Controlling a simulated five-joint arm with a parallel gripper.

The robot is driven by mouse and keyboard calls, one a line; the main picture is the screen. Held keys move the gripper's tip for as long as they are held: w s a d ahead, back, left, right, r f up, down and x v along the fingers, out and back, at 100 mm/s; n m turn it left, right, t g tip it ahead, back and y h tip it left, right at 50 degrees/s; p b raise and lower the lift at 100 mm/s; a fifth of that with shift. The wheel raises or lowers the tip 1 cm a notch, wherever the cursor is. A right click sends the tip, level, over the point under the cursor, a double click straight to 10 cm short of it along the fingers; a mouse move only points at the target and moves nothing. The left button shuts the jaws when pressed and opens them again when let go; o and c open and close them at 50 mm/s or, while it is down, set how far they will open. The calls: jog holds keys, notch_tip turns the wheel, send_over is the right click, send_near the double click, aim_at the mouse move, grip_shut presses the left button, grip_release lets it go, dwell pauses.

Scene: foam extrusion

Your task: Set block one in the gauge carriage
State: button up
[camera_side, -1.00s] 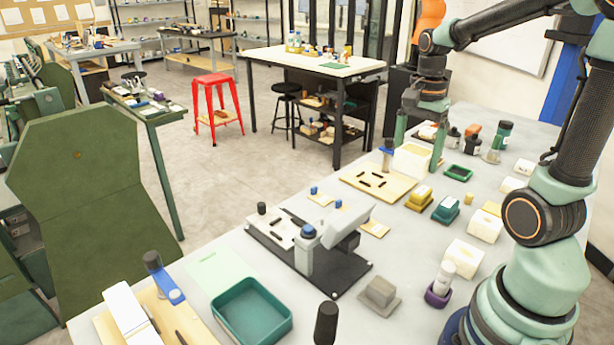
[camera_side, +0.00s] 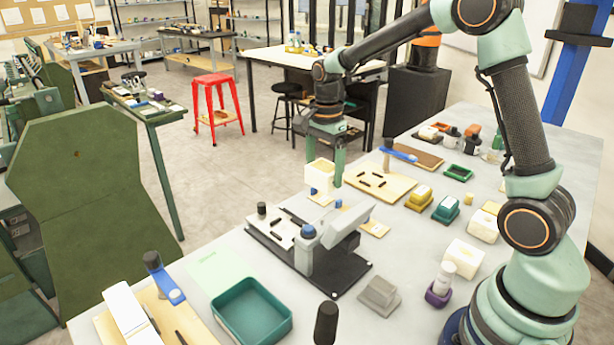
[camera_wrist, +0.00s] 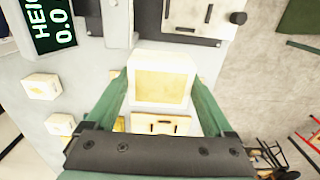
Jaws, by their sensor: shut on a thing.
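My gripper (camera_side: 325,158) is shut on a cream foam block (camera_side: 319,176), taken as block one, held in the air behind the gauge. In the wrist view the block (camera_wrist: 160,78) sits between my two green fingers, its yellowish face towards the camera. The gauge (camera_side: 318,245) stands on a black base plate, with a blue-topped post and a tilted grey housing. A pale slotted plate with a black knob, apparently the carriage (camera_side: 275,229), lies at the base's left; it also shows at the top of the wrist view (camera_wrist: 200,14). The block is apart from it.
A wooden board with dark slots (camera_side: 402,187) lies right of the held block. More foam blocks (camera_side: 463,257) stand at right.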

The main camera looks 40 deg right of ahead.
jog(key=w+a+f, duration=0.4)
jog(key=a+f, duration=0.1)
jog(key=a, duration=0.2)
send_over(287, 230)
jog(key=shift+a+f, duration=0.1)
jog(key=shift+f, duration=2.9)
jog(key=shift+f, duration=0.5)
jog(key=o, duration=1.1)
jog(key=s+r+n+t, duration=0.1)
jog(key=s+r+n, duration=0.1)
jog(key=r, duration=0.7)
jog(key=s+r+n+t, duration=0.1)
jog(key=s+r+n, duration=0.2)
jog(key=r, duration=0.7)
jog(key=s+r+n+t, duration=0.1)
jog(key=s+n, duration=0.3)
jog(key=s, duration=0.1)
jog(key=s+d+r+n+t, duration=0.1)
jog(key=s+n, duration=0.3)
jog(key=s, duration=0.1)
jog(key=s+d+r+n+t, duration=0.1)
jog(key=s+n, duration=0.4)
jog(key=shift+r+t, duration=0.1)
jog(key=shift+t, duration=0.2)
